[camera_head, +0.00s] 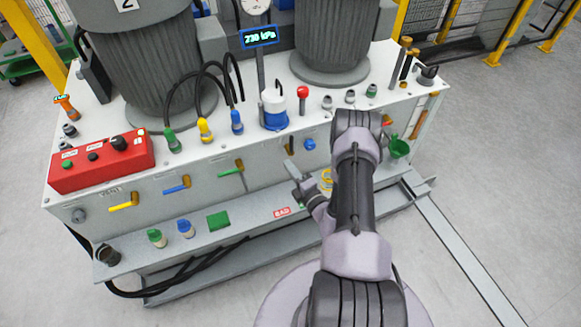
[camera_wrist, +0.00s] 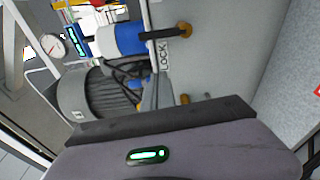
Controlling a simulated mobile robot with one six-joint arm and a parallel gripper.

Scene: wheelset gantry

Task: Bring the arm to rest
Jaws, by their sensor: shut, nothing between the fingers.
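My arm (camera_head: 355,200) rises from the lower right of the head view and folds at an elbow in front of the bench (camera_head: 100,190). My gripper (camera_head: 298,181) is in front of the bench's front panel, partly hidden by my forearm. It looks shut, with nothing seen in it. In the wrist view my gripper's broad grey body (camera_wrist: 190,145) with a lit green indicator fills the bottom. I cannot tell whether it touches the panel.
The bench carries a red control box (camera_head: 102,161), coloured plugs, a blue-and-white container (camera_head: 274,110) and a display (camera_head: 259,37). A lower shelf (camera_head: 250,217) sticks out near my arm. A LOCK label (camera_wrist: 163,54) shows in the wrist view.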

